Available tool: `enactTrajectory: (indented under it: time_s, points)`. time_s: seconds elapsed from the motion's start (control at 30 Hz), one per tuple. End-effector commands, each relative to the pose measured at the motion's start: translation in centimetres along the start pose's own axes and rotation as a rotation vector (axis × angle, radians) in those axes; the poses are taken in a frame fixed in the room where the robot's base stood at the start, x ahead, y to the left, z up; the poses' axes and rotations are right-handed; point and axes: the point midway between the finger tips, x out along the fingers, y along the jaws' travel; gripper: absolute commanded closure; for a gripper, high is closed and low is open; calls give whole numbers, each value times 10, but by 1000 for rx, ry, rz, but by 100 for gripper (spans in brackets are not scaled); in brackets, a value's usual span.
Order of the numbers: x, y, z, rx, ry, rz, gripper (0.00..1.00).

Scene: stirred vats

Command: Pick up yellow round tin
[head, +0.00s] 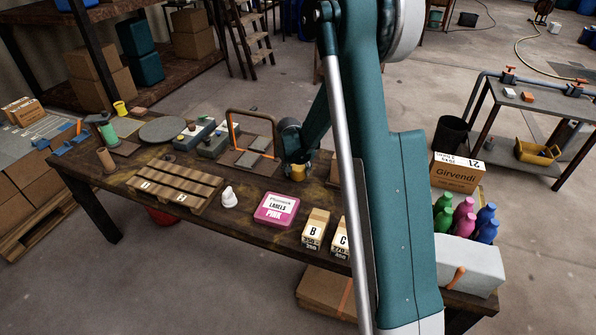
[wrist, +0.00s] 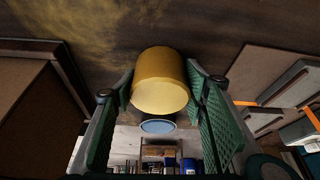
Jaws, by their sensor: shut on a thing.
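In the head view the gripper is small and partly hidden by my arm. I cannot tell whether the tin touches the table or is slightly above it.
The table (head: 255,225) holds a slatted wooden rack (head: 175,186), a white bottle (head: 229,198), a pink labels box (head: 277,208) and two boxes marked B (head: 315,228) and C (head: 339,236). An upright frame (head: 253,135) stands left of my gripper. Colored bottles (head: 464,218) stand at right.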

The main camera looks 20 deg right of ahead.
Motion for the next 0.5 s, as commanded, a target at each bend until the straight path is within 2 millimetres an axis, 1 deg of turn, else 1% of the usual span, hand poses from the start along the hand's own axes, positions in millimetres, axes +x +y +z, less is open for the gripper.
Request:
enactTrajectory:
  time_s: [0.17,0.27,0.5]
  points:
    - [-10,0,-4,0,0,0,72]
    - [-20,0,-8,0,0,0,72]
    - [-53,0,-22,0,0,0,72]
